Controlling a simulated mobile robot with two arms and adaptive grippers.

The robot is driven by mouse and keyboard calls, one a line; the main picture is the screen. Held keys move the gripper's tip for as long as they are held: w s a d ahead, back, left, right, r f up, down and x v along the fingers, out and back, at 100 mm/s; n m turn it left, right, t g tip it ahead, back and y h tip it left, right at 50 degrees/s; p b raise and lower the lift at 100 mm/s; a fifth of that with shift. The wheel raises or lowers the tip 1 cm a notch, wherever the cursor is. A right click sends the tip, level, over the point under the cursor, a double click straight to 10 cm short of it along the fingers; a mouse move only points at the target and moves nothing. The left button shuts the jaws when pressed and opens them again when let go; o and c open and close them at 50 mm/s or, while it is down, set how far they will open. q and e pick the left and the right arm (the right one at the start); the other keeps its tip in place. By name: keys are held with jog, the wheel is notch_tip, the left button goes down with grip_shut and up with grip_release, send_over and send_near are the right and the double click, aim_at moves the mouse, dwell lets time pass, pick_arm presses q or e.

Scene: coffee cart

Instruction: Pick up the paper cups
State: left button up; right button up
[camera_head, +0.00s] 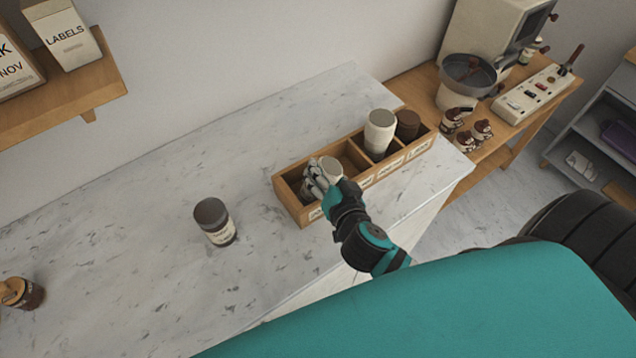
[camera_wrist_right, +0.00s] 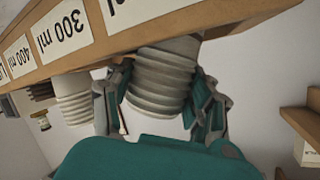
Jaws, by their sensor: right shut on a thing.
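A stack of white paper cups (camera_head: 331,167) is in the left part of a wooden box with compartments (camera_head: 292,208) on the marble counter. My right gripper (camera_head: 321,180) is shut on this stack. In the right wrist view the ridged stack of nested rims (camera_wrist_right: 160,82) sits between my right gripper's fingers (camera_wrist_right: 162,105), beside the box wall with its labels. A taller white cup stack (camera_head: 380,133) and a dark brown stack (camera_head: 407,125) stand in compartments further right. The stack's lower part is hidden in the head view. My left gripper is not in view.
A dark-lidded jar (camera_head: 215,222) stands on the counter left of the box. Another jar (camera_head: 20,292) is at the far left. A coffee grinder (camera_head: 466,80) and a panel with switches (camera_head: 537,93) stand on a wooden table at the back right. The middle left counter is clear.

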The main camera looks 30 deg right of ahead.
jog(key=shift+r, duration=0.2)
notch_tip(320, 180, up, 9)
jog(key=shift+f+b, duration=0.1)
jog(key=shift+b, duration=0.2)
jog(key=shift+r, duration=0.35)
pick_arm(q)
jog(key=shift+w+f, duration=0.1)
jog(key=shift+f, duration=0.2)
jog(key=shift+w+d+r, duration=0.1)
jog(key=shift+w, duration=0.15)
pick_arm(e)
jog(key=shift+w+d, duration=0.1)
